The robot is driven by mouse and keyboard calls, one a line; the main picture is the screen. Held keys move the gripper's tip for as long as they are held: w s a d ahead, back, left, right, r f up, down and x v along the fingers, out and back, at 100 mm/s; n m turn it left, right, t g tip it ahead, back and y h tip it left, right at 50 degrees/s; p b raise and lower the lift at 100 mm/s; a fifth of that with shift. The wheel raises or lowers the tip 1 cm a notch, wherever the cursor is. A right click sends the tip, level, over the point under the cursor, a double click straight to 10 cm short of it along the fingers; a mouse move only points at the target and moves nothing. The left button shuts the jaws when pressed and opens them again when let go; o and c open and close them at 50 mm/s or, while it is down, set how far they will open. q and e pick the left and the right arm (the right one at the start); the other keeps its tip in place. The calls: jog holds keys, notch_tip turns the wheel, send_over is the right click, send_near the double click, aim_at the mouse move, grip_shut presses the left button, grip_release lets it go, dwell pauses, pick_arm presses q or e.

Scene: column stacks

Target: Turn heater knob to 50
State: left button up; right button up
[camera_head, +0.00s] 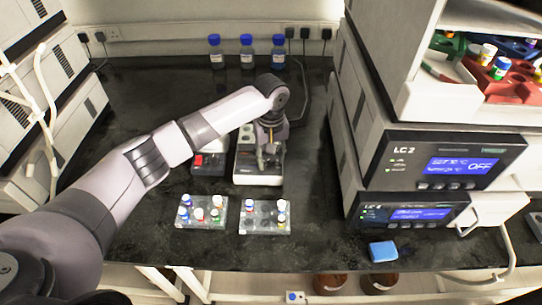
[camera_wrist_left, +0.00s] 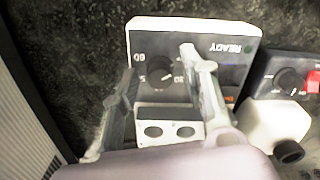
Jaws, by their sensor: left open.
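The heater is a white block unit (camera_head: 258,179) on the dark bench, with my left gripper (camera_head: 270,152) over its front end. My right gripper is in neither view.
A second device with a red switch (camera_head: 198,161) stands left of the heater. Two vial racks (camera_head: 201,212) (camera_head: 265,218) lie in front. Blue-capped bottles (camera_head: 247,52) stand at the back. LC 2 instruments (camera_head: 440,160) and a blue block (camera_head: 383,251) are at right.

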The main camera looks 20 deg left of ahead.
pick_arm(q)
grip_shut()
dwell(0.4)
jog(key=shift+r, duration=0.1)
